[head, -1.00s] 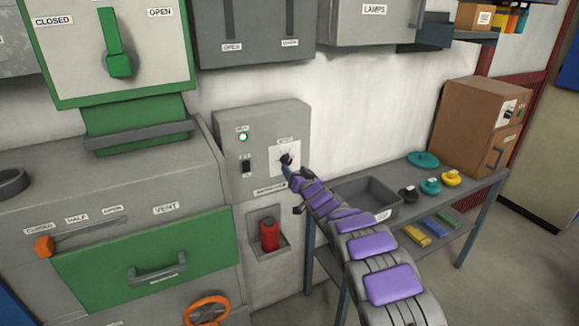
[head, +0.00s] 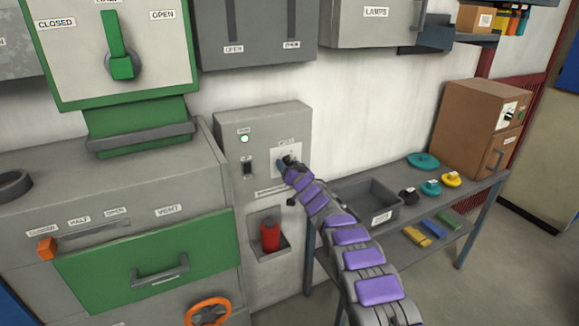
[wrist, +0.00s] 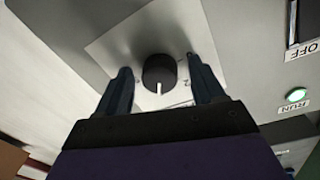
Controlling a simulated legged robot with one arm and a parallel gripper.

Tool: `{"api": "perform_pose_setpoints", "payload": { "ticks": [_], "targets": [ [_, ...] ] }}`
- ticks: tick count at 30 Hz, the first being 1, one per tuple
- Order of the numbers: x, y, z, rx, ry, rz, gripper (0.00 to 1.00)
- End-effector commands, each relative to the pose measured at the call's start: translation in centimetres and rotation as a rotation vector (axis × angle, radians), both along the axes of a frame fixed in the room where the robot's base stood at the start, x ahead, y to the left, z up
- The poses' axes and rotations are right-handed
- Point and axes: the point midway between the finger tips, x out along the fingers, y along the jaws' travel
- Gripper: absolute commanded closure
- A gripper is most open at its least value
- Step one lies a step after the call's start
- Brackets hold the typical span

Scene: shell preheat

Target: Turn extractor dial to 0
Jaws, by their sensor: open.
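The extractor dial (wrist: 159,73) is a round black knob with a white pointer line, on a pale plate (wrist: 118,38) of the grey control box (head: 292,120). In the wrist view the pointer line faces toward the bottom of the picture. My gripper (wrist: 162,84) is open, with one dark finger on each side of the dial. Gaps show between the fingers and the knob. In the head view my gripper (head: 286,163) covers most of the dial, and the scale marks are too small to read.
A green lamp (wrist: 296,95) labelled RUN and a dark switch (head: 248,169) are on the same box. A red cylinder (head: 270,235) sits in a recess below. A shelf table (head: 470,197) with a grey bin (head: 367,203) stands to the right.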

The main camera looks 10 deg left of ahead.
Motion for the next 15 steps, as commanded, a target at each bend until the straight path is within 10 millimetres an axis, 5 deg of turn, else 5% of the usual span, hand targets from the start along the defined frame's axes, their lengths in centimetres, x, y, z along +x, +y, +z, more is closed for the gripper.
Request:
{"api": "perform_pose_setpoints", "payload": {
  "ticks": [8,15],
  "targets": [
    [0.06,-0.13,0.07,0.001,0.000,-0.001,0.32],
    [0.05,-0.05,0.06,0.000,-0.001,-0.001,0.55]
  ]
}}
